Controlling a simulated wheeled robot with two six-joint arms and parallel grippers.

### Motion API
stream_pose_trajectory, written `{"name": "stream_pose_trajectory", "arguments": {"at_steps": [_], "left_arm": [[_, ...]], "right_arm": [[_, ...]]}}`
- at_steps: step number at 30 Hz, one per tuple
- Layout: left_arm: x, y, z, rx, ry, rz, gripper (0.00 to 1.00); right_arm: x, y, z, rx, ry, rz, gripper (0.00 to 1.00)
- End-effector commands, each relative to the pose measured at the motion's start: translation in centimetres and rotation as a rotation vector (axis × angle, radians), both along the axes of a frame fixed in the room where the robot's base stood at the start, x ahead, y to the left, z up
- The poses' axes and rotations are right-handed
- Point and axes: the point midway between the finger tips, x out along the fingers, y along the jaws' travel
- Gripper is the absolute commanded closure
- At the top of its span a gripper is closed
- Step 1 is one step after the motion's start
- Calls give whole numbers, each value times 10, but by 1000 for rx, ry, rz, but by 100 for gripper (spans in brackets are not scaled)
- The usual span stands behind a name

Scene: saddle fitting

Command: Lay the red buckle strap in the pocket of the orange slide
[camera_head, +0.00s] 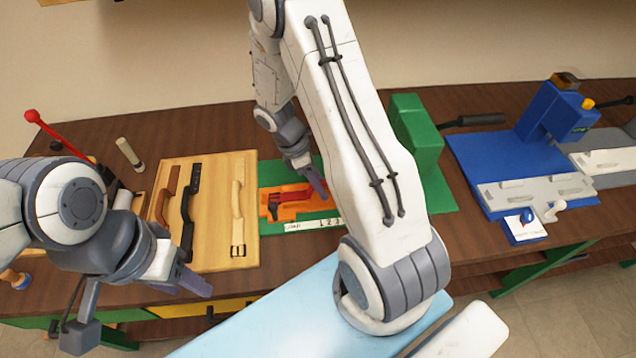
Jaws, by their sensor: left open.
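The orange slide (287,212) sits on a green base plate at the middle of the bench. A bright red piece (291,193) lies along it, with a dark part at its left end; it looks like the red buckle strap, but how it sits in the pocket is too small to tell. My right gripper (318,184) is just above the right end of the slide, partly hidden by my arm, and its jaw gap does not show. My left gripper (190,284) is open and empty above the front edge of the bench, away from the slide.
A wooden board (212,225) left of the slide holds a brown, a black and a tan strap. A green block (416,130) stands behind my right arm. A blue press (552,115) is farther right. A red-knobbed lever (58,135) rises at the left.

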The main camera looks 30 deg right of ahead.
Motion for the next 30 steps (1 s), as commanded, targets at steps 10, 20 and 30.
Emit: {"name": "stream_pose_trajectory", "arguments": {"at_steps": [10, 20, 30], "left_arm": [[0, 0, 2, 0, 0, 0, 50], [0, 0, -8, 0, 0, 0, 50], [0, 0, -13, 0, 0, 0, 50]], "right_arm": [[1, 0, 5, 0, -2, -1, 48], [23, 17, 60, -1, -8, 2, 48], [39, 31, 107, 1, -2, 1, 48]]}}
